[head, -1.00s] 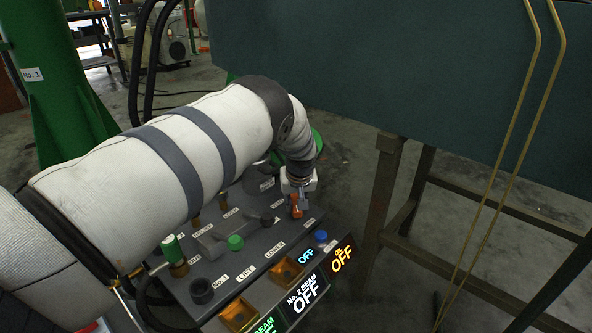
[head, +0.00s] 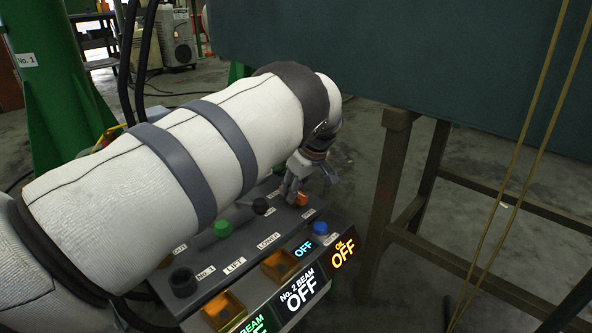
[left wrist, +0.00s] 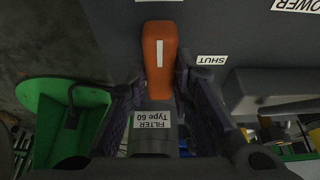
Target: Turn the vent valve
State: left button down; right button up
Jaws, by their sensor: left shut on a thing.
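An orange valve handle (head: 301,199) with a white stripe sits at the far right of the grey control panel. It shows large in the left wrist view (left wrist: 159,60), with a SHUT label (left wrist: 211,61) to its right. My left gripper (head: 296,183) is over it from above. In the left wrist view its two fingers stand on both sides of the handle, shut on its lower part. A grey part labelled FILTER Type 60 (left wrist: 152,122) lies just below the handle there. My left arm hides part of the panel. My right gripper is not in view.
The panel carries a green button (head: 222,228), a blue button (head: 320,228), a black knob (head: 183,282) and lit OFF displays (head: 303,291). A brown metal stand (head: 388,190) is close on the right. Grey floor lies between.

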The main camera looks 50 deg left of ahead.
pick_arm(q)
jog(key=shift+d+f, duration=0.15)
dwell(0.3)
jog(key=c, duration=1.4)
grip_release()
jog(key=shift+r, duration=0.3)
jog(key=v, duration=1.1)
jog(key=shift+r, duration=0.25)
jog(key=shift+d, duration=0.1)
